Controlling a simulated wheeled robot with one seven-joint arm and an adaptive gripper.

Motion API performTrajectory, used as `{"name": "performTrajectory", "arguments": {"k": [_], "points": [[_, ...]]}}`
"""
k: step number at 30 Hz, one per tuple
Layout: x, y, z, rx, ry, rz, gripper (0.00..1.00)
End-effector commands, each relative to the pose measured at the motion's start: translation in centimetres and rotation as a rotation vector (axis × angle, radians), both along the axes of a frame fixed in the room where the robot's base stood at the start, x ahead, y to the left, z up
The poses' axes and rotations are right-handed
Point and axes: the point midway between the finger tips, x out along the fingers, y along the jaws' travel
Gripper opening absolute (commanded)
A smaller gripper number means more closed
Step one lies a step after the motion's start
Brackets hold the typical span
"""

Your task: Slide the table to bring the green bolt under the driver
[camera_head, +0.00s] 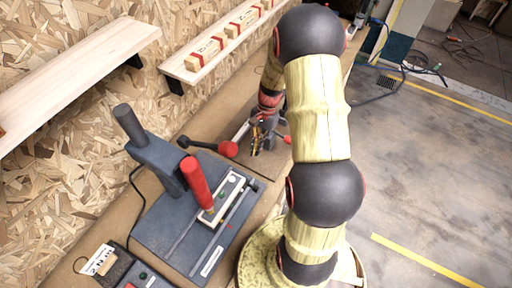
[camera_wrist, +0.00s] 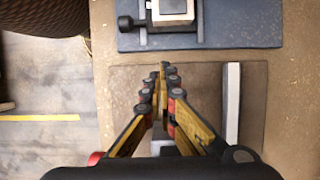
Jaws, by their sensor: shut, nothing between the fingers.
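The driver (camera_head: 195,184) is a red cylinder on the dark column (camera_head: 160,158) of a bench machine. Below it, a pale sliding table (camera_head: 236,190) lies on a rail on the blue-grey base plate (camera_head: 170,232). The green bolt (camera_head: 222,195) sits on that table, up and right of the driver's lower end; the driver hides part of the table. My gripper (camera_head: 258,136) is beyond the machine, apart from the table. In the wrist view my gripper (camera_wrist: 163,68) is shut and empty, its tips short of the base plate (camera_wrist: 225,38), where a block with a black knob (camera_wrist: 125,22) shows.
A control box (camera_head: 140,273) stands in front. A shelf with boxed items (camera_head: 240,20) and a bare wooden shelf (camera_head: 75,80) are on the wall. Open floor (camera_head: 430,170) lies right.

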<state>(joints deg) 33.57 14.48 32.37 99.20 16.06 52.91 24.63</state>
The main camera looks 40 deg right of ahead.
Motion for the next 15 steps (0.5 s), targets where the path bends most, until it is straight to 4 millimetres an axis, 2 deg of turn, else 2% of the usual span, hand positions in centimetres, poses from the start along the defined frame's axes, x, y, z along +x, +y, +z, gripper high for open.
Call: {"name": "performTrajectory", "arguments": {"k": [3, 10, 15], "points": [[-0.4, 1.0, -2.4, 0.002, 0.003, 0.000, 0.00], [-1.0, 2.5, -6.4, 0.002, 0.003, 0.001, 0.00], [-1.7, 4.8, -5.9, -0.001, -0.001, 0.003, 0.00]]}}
